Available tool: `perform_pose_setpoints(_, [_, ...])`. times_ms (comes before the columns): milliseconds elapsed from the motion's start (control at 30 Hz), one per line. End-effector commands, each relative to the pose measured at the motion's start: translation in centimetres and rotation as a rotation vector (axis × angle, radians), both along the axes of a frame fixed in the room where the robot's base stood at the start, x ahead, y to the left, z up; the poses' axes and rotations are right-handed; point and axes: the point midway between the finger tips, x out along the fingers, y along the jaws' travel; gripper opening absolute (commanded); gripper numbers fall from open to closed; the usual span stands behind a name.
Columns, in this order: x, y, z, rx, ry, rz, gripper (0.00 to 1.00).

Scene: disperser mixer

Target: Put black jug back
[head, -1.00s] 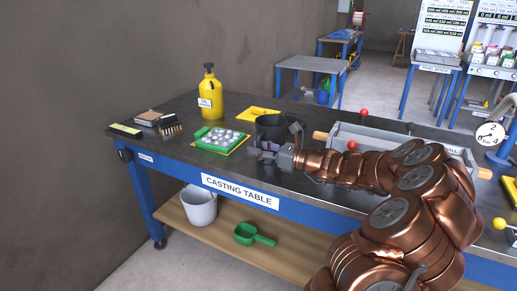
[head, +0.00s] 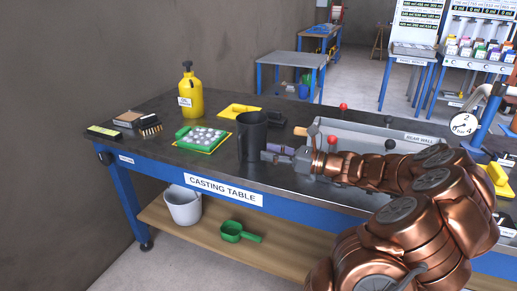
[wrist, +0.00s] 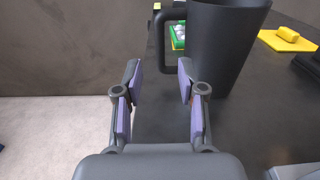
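The black jug (head: 253,138) stands upright on the casting table (head: 190,158), just beyond the green tray's right side. In the wrist view the jug (wrist: 222,48) is ahead and to the right, with its handle on its left side. My gripper (head: 272,154) is low over the table, at the jug's right in the head view. In the wrist view my gripper (wrist: 160,85) is open with its purple-padded fingers apart and nothing between them. The handle is beyond the fingertips, nearer the right finger. I cannot tell the exact gap.
A green tray of pale pieces (head: 203,137), a yellow bottle (head: 190,95) and brushes (head: 150,128) are to the left. A yellow float (head: 240,111) and a black block (head: 277,119) lie behind the jug. A grey beam mould (head: 365,138) stands to the right.

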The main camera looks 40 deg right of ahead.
Motion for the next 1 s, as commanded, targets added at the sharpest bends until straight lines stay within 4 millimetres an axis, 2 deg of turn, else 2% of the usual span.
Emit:
perform_pose_setpoints(133, [-1.1,-0.7,0.0,0.001,-0.001,0.000,0.40])
perform_pose_setpoints(400, [-1.5,-0.8,0.0,0.000,-0.001,0.004,0.40])
perform_pose_setpoints(467, [-1.5,-0.4,0.1,-0.009,-0.001,0.014,0.40])
perform_pose_setpoints(533, [-1.2,1.2,0.2,-0.040,-0.001,0.051,0.40])
perform_pose_setpoints(567, [-1.1,2.3,0.3,-0.063,-0.002,0.076,0.40])
perform_pose_setpoints(667, [-0.9,8.0,0.5,-0.180,-0.008,0.216,0.40])
perform_pose_setpoints(700, [-1.1,11.0,0.3,-0.244,-0.013,0.293,0.40])
perform_pose_setpoints(767, [-1.9,15.6,0.1,-0.349,-0.026,0.415,0.40])
perform_pose_setpoints(800, [-2.7,18.3,-0.3,-0.421,-0.037,0.498,0.40])
perform_pose_setpoints(900, [-5.6,24.3,-1.5,-0.596,-0.072,0.702,0.40])
perform_pose_setpoints(1000, [-9.2,28.8,-3.0,-0.763,-0.115,0.903,0.40])
